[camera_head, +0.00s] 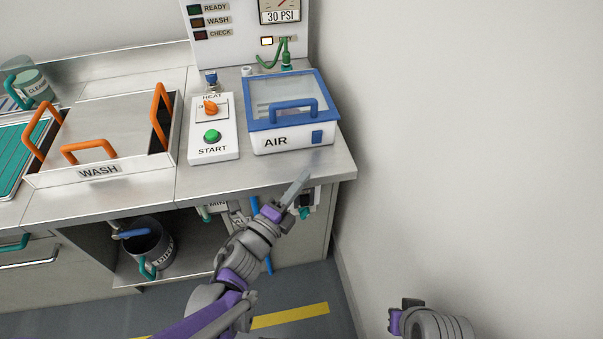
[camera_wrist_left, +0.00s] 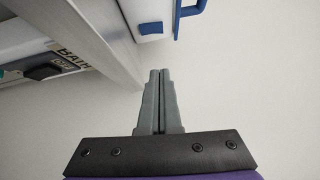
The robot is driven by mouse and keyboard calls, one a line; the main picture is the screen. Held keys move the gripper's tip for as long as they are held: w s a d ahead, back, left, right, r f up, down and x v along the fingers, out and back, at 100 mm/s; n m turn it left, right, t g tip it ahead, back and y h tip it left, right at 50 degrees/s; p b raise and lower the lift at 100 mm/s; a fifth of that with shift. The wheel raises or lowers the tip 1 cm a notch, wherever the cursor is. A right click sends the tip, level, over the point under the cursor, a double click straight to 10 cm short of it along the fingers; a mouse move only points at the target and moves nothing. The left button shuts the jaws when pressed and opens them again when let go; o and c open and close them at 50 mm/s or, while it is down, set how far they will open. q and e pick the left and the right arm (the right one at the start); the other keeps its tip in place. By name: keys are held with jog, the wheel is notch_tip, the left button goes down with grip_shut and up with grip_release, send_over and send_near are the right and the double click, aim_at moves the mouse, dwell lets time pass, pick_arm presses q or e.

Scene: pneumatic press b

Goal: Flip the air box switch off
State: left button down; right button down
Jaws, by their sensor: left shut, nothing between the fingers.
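The air box (camera_head: 262,140) is a white box with a blue-framed clear lid and a blue handle, at the counter's right end. Its small blue switch (camera_head: 317,137) is on the front face, right of the AIR label. The switch also shows as a blue patch at the top of the left wrist view (camera_wrist_left: 151,28). My left gripper (camera_head: 304,175) is shut and empty, its fingertips just in front of and below the switch, apart from it. In the left wrist view the closed fingers (camera_wrist_left: 160,75) point toward the box. A part of my right arm shows at lower right, without fingers.
The white control box (camera_head: 226,150), with an orange HEAT knob and a green START button, stands left of the air box. The WASH tray (camera_head: 50,180) is further left. The counter's front edge lies close to my left gripper. A bare wall (camera_head: 460,150) is at right.

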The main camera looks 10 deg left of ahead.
aim_at(322, 134)
pick_arm(q)
jog(key=x, duration=0.7)
jog(key=shift+w+d+b, duration=0.15)
jog(key=shift+w+b, duration=0.15)
jog(key=shift+b, duration=0.05)
jog(key=shift+w+a, duration=0.2)
jog(key=shift+w, duration=0.4)
jog(key=shift+w+a, duration=0.15)
jog(key=shift+w, duration=0.5)
jog(key=shift+w+a+r+b, duration=0.1)
jog(key=shift+w+a+b, duration=0.1)
jog(key=shift+w, duration=0.15)
jog(key=shift+w+a+r+b, duration=0.1)
jog(key=shift+w+b, duration=0.05)
jog(key=shift+w, duration=0.2)
jog(key=shift+w+r, duration=0.25)
jog(key=shift+s, duration=0.1)
